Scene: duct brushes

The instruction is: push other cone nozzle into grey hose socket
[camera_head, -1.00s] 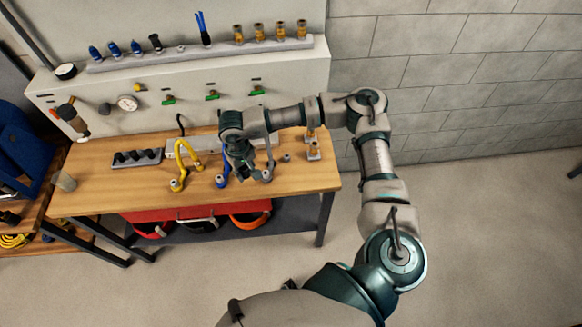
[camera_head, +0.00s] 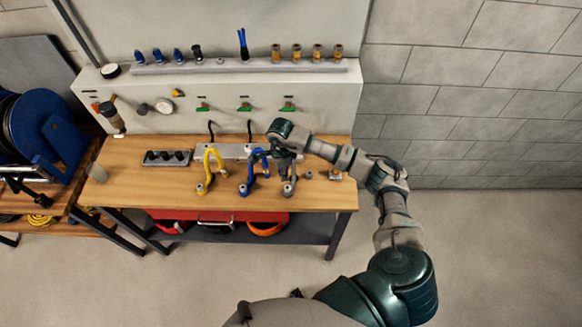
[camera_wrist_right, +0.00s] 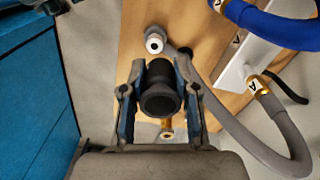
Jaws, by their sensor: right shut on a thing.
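My right gripper (camera_wrist_right: 160,78) is shut on a black, round cone nozzle (camera_wrist_right: 160,100), whose dark open end faces the wrist camera. The grey hose socket (camera_wrist_right: 154,42), a grey end with a pale ring, shows just beyond the fingertips in the wrist view, apart from the nozzle in the picture. The gap in depth is hard to judge. The grey hose (camera_wrist_right: 272,138) curves from a labelled brass fitting at the right. In the head view the grey hose socket (camera_head: 288,190) stands near the bench's front edge, below my right wrist. The held nozzle is hidden there. My left gripper is not in view.
The blue hose (camera_head: 245,178) and yellow hose (camera_head: 207,165) stand left of the grey one on the wooden bench (camera_head: 135,190). A black nozzle holder (camera_head: 168,158) lies further left. A brass piece (camera_wrist_right: 167,130) shows below the held nozzle. The rack (camera_head: 240,68) is behind.

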